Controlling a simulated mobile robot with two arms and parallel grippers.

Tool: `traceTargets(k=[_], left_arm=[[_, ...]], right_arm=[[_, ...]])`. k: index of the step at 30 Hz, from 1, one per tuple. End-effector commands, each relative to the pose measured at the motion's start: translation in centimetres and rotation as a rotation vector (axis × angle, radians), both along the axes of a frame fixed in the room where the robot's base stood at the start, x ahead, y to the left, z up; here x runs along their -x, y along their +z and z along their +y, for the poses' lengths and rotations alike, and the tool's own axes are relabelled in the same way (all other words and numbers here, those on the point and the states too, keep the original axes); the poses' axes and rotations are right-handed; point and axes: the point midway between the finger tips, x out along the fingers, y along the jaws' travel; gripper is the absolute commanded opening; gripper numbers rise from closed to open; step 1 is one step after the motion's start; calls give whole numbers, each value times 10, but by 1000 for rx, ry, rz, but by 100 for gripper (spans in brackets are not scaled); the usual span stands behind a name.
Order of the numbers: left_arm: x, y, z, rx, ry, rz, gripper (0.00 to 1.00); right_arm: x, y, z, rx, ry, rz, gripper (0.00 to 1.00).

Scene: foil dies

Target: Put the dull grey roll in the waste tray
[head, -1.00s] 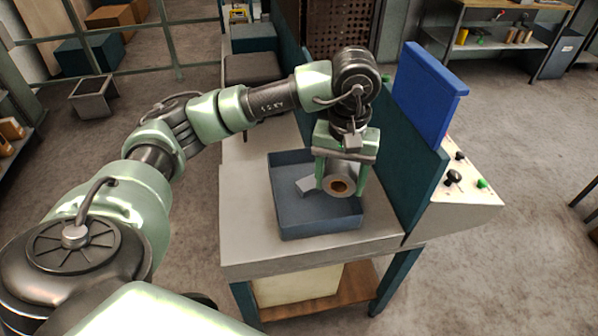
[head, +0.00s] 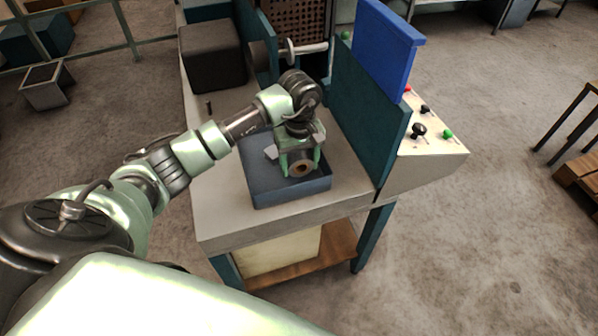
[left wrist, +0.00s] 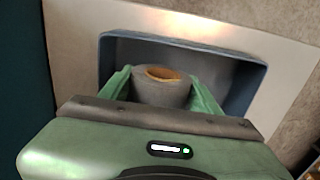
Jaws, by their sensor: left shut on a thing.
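The dull grey roll (head: 301,164) with a brown core is between the fingers of my left gripper (head: 301,166), which is shut on it. The roll also shows in the left wrist view (left wrist: 161,88), with a green finger on each side. The roll is inside the outline of the blue-grey waste tray (head: 292,196), towards its right side; I cannot tell whether it touches the tray floor. The tray wall shows behind the roll in the left wrist view (left wrist: 262,78). My right gripper is not in view.
The tray sits on a pale bench top (head: 222,205). A teal panel (head: 362,130) with a blue plate (head: 385,45) stands right of it. A control box (head: 432,140) with knobs is beyond. A dark block (head: 210,58) stands at the back left.

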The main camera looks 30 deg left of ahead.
Motion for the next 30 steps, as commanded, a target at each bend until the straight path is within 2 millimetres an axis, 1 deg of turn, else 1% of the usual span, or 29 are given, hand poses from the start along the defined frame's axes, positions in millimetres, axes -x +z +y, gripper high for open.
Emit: traceTargets(k=[5, 12, 13, 20, 24, 25, 27, 30], left_arm=[[0, -10, 0, 1, 1, -1, 7], [0, -44, -1, 2, 0, 1, 7], [0, -46, -1, 1, 0, 0, 7], [-1, -47, 0, -1, -1, -3, 7], [-1, -52, 0, -1, -2, -3, 7], [0, -51, 0, 0, -2, -1, 68], [0, -51, 0, 0, -2, -1, 84], [0, -51, 0, 0, -1, -1, 84]], right_arm=[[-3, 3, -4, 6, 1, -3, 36], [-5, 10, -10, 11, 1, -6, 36], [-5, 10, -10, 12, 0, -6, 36], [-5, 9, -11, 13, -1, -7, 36], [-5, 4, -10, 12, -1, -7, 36], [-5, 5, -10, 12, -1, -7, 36], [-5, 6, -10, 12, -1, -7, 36], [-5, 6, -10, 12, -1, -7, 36]])
